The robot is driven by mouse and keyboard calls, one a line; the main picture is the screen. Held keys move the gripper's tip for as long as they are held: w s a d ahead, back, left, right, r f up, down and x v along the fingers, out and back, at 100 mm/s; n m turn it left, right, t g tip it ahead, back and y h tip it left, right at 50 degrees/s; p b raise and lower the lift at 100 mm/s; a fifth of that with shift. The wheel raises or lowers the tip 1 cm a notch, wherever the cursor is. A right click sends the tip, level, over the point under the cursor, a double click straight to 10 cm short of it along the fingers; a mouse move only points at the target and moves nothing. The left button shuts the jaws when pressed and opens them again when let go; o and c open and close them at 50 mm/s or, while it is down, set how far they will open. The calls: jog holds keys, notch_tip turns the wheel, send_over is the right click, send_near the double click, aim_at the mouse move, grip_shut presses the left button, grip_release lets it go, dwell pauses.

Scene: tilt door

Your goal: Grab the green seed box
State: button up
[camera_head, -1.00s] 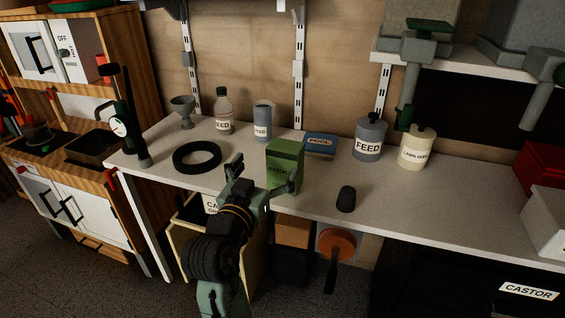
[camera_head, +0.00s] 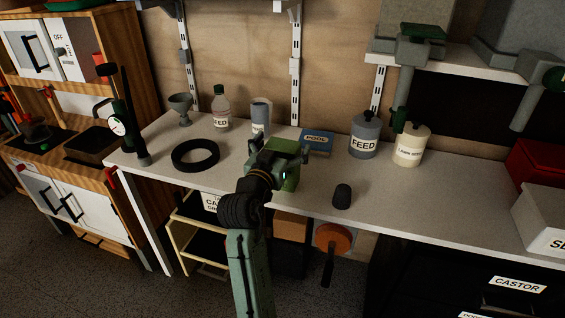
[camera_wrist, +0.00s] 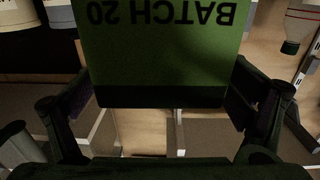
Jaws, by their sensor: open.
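The green seed box (camera_head: 290,179) stands on the white workbench, partly hidden behind my gripper (camera_head: 278,150) in the head view. In the wrist view the green box (camera_wrist: 160,45) fills the upper middle, with upside-down "BATCH 20" lettering and a dark band along its lower edge as pictured. My gripper is open, with one finger on the left and one on the right of the box. The fingers look close to its sides; I cannot tell whether they touch.
On the white workbench (camera_head: 400,205), a blue box (camera_head: 318,142) and a feed bottle (camera_head: 260,116) stand behind the green box. A black ring (camera_head: 195,154) lies to the left. A small dark cylinder (camera_head: 342,196) stands to the right, with grey and cream canisters beyond.

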jog(key=c, duration=1.9)
jog(key=shift+c, duration=0.2)
